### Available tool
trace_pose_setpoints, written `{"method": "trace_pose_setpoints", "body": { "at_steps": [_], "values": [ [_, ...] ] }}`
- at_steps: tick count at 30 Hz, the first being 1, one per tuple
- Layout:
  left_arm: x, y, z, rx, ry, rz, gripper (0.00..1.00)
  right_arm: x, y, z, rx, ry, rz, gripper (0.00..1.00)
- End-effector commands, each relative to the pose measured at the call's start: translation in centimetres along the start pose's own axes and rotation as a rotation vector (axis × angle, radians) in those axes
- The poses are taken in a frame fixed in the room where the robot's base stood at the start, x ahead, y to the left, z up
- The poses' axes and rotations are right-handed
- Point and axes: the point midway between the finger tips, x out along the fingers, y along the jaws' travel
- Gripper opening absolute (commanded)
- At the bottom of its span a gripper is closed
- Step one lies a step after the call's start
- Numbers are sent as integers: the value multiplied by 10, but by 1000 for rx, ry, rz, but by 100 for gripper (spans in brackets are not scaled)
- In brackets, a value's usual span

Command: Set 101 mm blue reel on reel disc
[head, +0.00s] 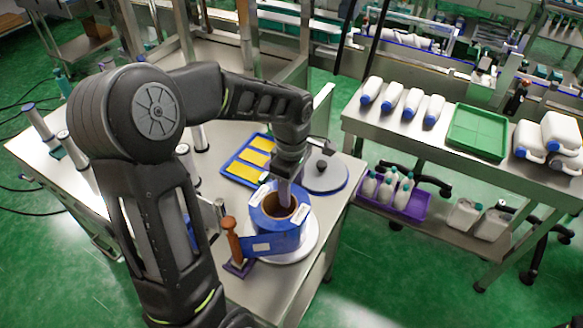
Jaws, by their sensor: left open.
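The blue reel (273,231) sits on the pale round reel disc (300,247) near the front right of the steel table. White labels show on its blue band, and its brown core faces up. A blue strip with a white label runs from the reel to the left, towards a brown post on a purple base. My left gripper (284,196) points down at the reel's core, open. Its fingertips are partly hidden at the core, and I cannot tell whether they touch it. My right gripper is not in view.
A brown post (232,240) stands close left of the reel. Behind lie a blue tray (232,170) with yellow pieces and a grey disc with a black knob (323,170). A side table at right holds white bottles (412,102) and a green tray (478,132).

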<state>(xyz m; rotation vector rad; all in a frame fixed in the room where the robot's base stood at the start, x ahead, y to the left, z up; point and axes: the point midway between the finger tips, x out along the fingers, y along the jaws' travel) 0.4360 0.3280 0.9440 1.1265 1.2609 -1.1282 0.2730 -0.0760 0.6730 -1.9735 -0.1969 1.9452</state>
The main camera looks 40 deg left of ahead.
Motion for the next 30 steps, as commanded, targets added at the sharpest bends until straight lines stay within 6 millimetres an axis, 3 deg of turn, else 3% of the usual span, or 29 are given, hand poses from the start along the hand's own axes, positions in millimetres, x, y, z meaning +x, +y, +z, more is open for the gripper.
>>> {"method": "trace_pose_setpoints", "body": {
  "at_steps": [9,13,18,30],
  "values": [
    [-65,1,0,-1,0,5,47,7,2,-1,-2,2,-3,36],
    [-85,1,0,0,0,3,47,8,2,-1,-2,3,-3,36],
    [-96,0,0,0,0,0,47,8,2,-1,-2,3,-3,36],
    [-97,0,0,0,0,0,47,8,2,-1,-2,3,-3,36]
  ]
}}
